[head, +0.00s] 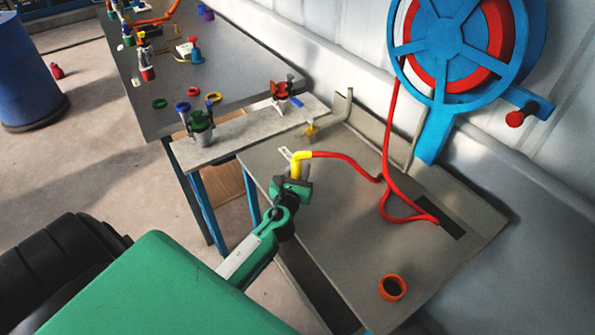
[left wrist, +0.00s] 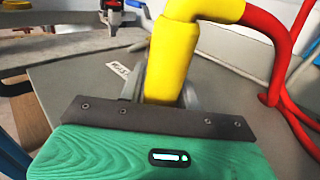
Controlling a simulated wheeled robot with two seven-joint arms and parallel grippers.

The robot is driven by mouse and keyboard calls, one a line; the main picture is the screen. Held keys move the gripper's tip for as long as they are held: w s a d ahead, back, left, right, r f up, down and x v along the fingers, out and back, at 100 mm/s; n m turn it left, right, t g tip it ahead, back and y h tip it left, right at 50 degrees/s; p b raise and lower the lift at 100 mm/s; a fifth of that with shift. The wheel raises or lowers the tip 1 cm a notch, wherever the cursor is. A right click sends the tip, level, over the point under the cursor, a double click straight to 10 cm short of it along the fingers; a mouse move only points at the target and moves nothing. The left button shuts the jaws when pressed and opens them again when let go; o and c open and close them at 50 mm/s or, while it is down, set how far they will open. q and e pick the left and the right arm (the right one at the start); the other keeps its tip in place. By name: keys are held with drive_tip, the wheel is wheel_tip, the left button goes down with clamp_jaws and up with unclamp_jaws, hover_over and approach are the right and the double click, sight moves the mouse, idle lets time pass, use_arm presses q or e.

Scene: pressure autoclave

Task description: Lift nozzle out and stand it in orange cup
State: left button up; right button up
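The head view shows my left gripper (head: 297,180) at the nozzle's lower part. The nozzle's lower end and whatever is under it are hidden. The orange cup (head: 392,288) stands open and empty-looking near the table's front edge. My right gripper is not in view.
The red hose (head: 345,160) runs to a blue hose reel (head: 450,45) on the wall and past a dark slot (head: 438,217). A white-grey ledge (head: 240,130) with valves borders the table at the back. The table between nozzle and cup is clear.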

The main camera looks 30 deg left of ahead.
sight(297, 150)
use_arm(q)
clamp_jaws()
